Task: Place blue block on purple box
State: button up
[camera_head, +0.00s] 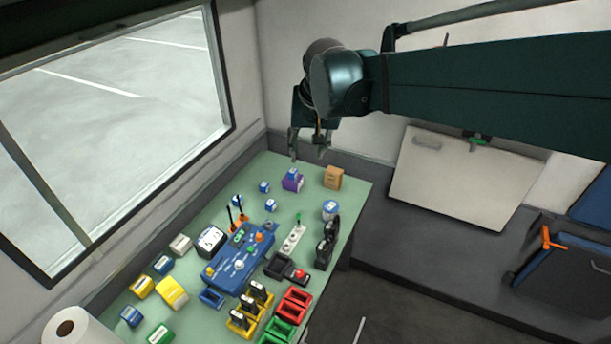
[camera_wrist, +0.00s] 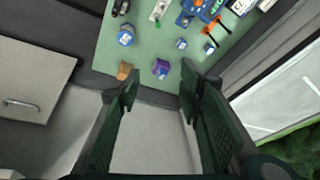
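The purple box (camera_head: 292,184) stands at the far end of the green table and also shows in the wrist view (camera_wrist: 161,67). A small blue block (camera_head: 292,173) appears to rest on top of it. My gripper (camera_head: 308,146) is above and behind the far table edge, apart from the box and block. Its fingers are spread with nothing between them in the wrist view (camera_wrist: 159,87). Two other small blue blocks lie on the table, one (camera_head: 264,187) left of the purple box and one (camera_head: 270,205) nearer.
A brown box (camera_head: 333,177) stands right of the purple box. A blue-and-white can (camera_head: 329,210) is nearer. A blue console (camera_head: 239,259), several coloured trays and yellow boxes fill the near table. A window lies left and a wall behind.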

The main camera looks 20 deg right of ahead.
jog(key=s+f+n+t, duration=0.1)
jog(key=s+f, duration=0.1)
jog(key=s, duration=0.8)
jog(key=s+a+f+n+t, duration=0.1)
jog(key=s+f+n+t, duration=0.1)
jog(key=s, duration=0.8)
jog(key=shift+s+a+f+n, duration=0.25)
jog(key=shift+s+n, duration=0.05)
jog(key=shift+s, duration=0.1)
